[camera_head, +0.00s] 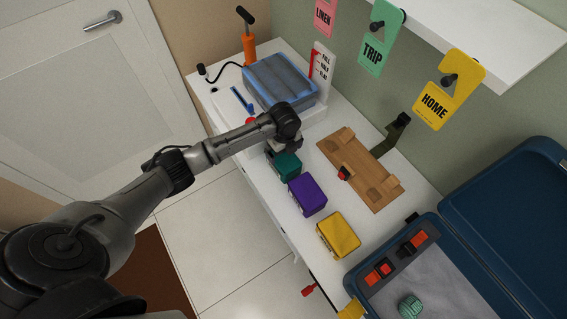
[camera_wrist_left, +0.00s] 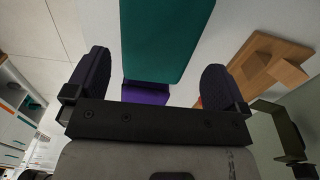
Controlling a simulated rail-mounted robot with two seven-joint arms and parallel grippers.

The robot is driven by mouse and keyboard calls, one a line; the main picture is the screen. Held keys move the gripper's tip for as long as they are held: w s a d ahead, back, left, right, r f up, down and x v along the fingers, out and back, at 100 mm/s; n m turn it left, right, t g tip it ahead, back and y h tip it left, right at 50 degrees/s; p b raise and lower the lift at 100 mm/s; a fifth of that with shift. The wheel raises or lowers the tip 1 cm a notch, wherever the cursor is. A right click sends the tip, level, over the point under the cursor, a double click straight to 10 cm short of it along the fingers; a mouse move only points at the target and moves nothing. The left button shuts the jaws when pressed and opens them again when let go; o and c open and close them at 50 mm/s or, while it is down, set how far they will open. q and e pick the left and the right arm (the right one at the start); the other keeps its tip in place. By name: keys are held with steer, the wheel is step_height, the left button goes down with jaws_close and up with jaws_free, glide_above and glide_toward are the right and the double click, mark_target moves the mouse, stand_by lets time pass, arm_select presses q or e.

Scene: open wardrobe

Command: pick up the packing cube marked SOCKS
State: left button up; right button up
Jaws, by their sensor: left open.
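Three packing cubes stand in a row on the white counter: a teal cube (camera_head: 286,166), a purple cube (camera_head: 307,194) and a yellow cube (camera_head: 338,235). I cannot read which one is marked SOCKS. My left gripper (camera_head: 291,147) is at the teal cube, hiding part of it. In the left wrist view, my left gripper (camera_wrist_left: 154,72) is open, with its two dark fingers wide apart. The teal cube (camera_wrist_left: 165,40) shows beyond and between the fingers, and the purple cube (camera_wrist_left: 146,95) shows below it. My right gripper is not in view.
A wooden board (camera_head: 367,178) lies behind the cubes. A blue bag (camera_head: 281,78) sits at the counter's far end near an orange pump (camera_head: 248,45). An open blue suitcase (camera_head: 440,240) is at right. Tags and a white shelf (camera_head: 490,35) hang above.

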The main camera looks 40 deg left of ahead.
mark_target(284, 157)
arm_select(q)
steer(key=shift+f, duration=0.9)
step_height(284, 157, down, 5)
steer(key=shift+s+a+r+b, duration=0.1)
steer(key=shift+b, duration=0.8)
steer(key=shift+c, duration=0.6)
steer(key=c, duration=0.7)
